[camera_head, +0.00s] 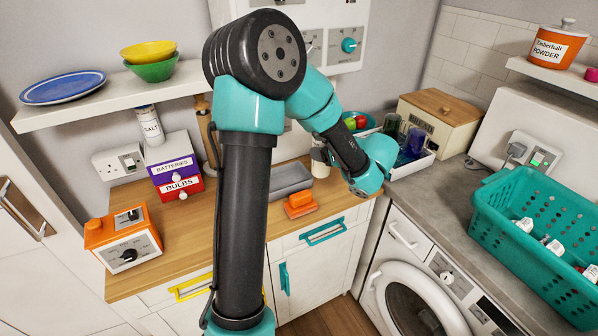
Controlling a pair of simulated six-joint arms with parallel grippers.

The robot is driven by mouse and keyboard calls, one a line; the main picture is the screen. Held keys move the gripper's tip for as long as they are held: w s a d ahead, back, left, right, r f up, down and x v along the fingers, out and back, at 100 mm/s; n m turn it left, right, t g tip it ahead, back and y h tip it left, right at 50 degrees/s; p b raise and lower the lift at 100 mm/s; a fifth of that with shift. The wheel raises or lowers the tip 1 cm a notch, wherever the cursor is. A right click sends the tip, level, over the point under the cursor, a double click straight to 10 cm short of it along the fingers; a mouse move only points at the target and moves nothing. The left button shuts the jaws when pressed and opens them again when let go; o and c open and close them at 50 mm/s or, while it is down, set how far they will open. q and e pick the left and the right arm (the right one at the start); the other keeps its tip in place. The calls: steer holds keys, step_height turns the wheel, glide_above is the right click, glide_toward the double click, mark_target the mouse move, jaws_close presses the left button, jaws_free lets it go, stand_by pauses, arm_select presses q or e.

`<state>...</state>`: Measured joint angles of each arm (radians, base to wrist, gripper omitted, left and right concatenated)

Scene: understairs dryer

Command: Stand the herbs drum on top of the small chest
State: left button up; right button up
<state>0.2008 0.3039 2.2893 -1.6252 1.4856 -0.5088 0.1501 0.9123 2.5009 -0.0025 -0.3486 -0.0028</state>
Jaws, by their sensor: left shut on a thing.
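The small chest (170,152) stands on the wooden counter at left, with a purple BATTERIES drawer above a red BULBS drawer. A white SALT drum (150,127) stands upright at the chest's back left; I cannot tell whether it is on the top or behind it. My left gripper (329,156) is mostly hidden by my wrist, right of the chest. It is shut on a pale drum (318,163), partly visible beside the wrist; it appears to be the herbs drum, but no label is readable. My right gripper is not in view.
A shelf (105,104) with a blue plate and bowls overhangs the chest. An orange-and-white appliance (127,240) stands in front left. A grey tray (290,181) and orange object (299,204) lie on the counter (205,225). A teal basket (535,240) is at right.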

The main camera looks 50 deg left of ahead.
mark_target(323, 176)
arm_select(q)
steer(key=shift+f, duration=3.15)
steer(key=shift+f, duration=1.85)
steer(key=shift+f, duration=0.15)
steer(key=o, duration=1.2)
steer(key=shift+c, duration=0.2)
